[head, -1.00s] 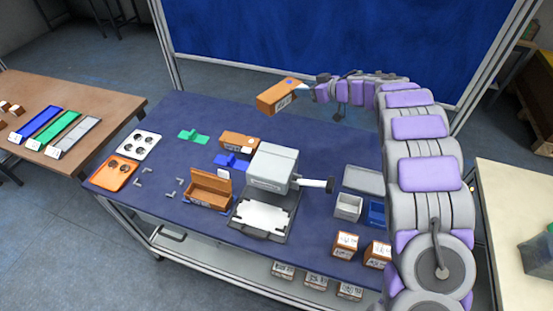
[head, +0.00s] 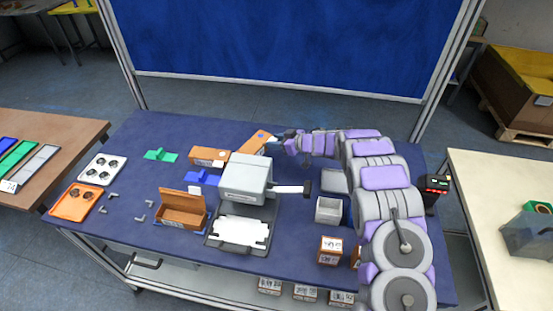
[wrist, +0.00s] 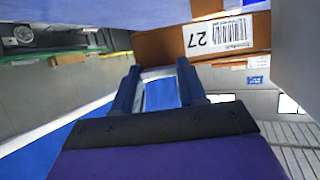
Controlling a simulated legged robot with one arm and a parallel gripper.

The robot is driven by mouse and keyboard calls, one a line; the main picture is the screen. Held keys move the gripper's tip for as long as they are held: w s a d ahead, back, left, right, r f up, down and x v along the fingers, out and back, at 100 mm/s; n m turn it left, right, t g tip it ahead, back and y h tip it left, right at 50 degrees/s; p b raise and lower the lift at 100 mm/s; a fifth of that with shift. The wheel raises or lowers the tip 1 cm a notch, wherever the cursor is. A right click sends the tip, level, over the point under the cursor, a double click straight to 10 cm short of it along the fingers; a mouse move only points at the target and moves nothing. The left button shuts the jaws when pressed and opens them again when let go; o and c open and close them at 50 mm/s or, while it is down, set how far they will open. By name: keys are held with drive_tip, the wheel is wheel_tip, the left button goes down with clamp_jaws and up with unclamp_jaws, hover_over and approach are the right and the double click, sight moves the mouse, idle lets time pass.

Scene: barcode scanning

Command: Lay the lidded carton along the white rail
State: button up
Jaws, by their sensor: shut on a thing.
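A closed orange-brown carton (head: 252,143) is at the tip of my gripper (head: 271,147), behind the grey machine. In the wrist view the carton (wrist: 160,46) carries a white label with a barcode and "27". My gripper (wrist: 160,84) is shut on it there; the exact contact is partly hidden. In the head view I cannot tell whether the carton touches the table. The white rail (head: 36,164) lies on the brown side table at the far left, beside a green and a blue rail, far from my gripper.
A grey machine (head: 246,178) with a handle stands mid-table. Another closed carton (head: 210,157) lies close left of the held one. An open carton (head: 184,215), a blue piece (head: 203,178), a green piece (head: 160,155) and two hole trays stand left. A gap separates the two tables.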

wheel_tip(320, 180, down, 8)
drive_tip(key=shift+r+b, duration=0.15)
drive_tip(key=shift+b, duration=0.45)
drive_tip(key=o, duration=1.2)
drive_tip(key=shift+o, duration=0.2)
drive_tip(key=p+v, duration=0.2)
drive_tip(key=v, duration=1)
